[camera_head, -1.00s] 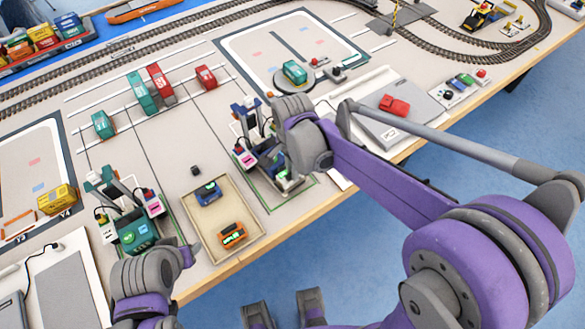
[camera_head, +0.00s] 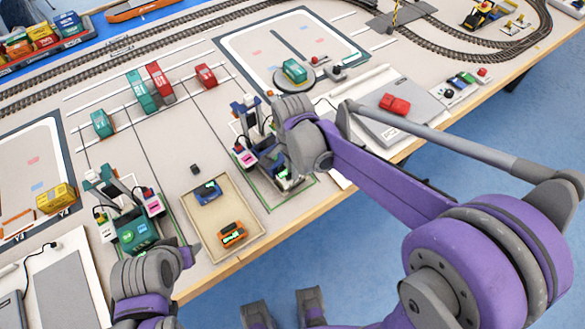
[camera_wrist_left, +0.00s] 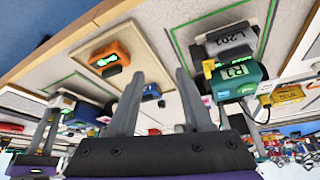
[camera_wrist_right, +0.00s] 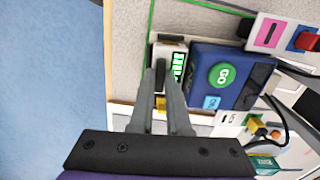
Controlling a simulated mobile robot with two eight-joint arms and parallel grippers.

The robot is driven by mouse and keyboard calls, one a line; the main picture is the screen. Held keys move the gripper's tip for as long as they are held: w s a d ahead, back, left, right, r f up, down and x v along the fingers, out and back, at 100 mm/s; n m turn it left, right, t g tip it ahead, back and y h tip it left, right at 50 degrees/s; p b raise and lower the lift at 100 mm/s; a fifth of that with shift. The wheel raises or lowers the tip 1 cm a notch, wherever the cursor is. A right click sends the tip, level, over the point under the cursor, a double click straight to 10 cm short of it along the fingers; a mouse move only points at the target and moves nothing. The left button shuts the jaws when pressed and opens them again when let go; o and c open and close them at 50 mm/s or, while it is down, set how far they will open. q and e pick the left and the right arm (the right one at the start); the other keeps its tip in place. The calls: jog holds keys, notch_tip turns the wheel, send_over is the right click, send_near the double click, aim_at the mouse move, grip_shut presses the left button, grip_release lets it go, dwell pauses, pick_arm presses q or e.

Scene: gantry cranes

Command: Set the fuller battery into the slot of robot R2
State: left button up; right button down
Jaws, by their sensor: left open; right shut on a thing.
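My right gripper (camera_wrist_right: 160,78) is shut on a pale battery (camera_wrist_right: 178,64) with lit green bars, its dark grip between the fingertips. The battery lies close against the blue robot (camera_wrist_right: 232,84) with a round green GO button. I cannot tell if it is fully seated. In the head view my right wrist (camera_head: 303,140) hides most of this spot. My left gripper (camera_wrist_left: 160,76) is open and empty. A teal robot marked R1 (camera_wrist_left: 236,82) stands at its right. The shallow tray (camera_head: 240,254) holds a blue block (camera_head: 208,192) and an orange block (camera_head: 233,234), both with green displays.
A small black block (camera_head: 195,169) stands behind the tray. A grey panel with a red block (camera_head: 394,104) lies right of my right wrist. Coloured containers (camera_head: 158,84) stand on the lanes behind. The table's front edge runs close below the tray.

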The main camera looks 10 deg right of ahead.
jog(key=shift+f, duration=0.3)
jog(key=c, duration=0.8)
grip_release()
notch_tip(320, 180, up, 11)
jog(key=shift+p, duration=0.3)
jog(key=shift+f, duration=0.1)
jog(key=s+d+f+n+t+p, duration=0.1)
jog(key=s+d+n+t, duration=0.1)
jog(key=s+n, duration=0.4)
jog(key=s+d+f+n+t+p, duration=0.2)
jog(key=s+d+n+t, duration=0.1)
jog(key=s+n, duration=0.4)
jog(key=shift+s+d, duration=0.55)
jog(key=shift+d, duration=0.35)
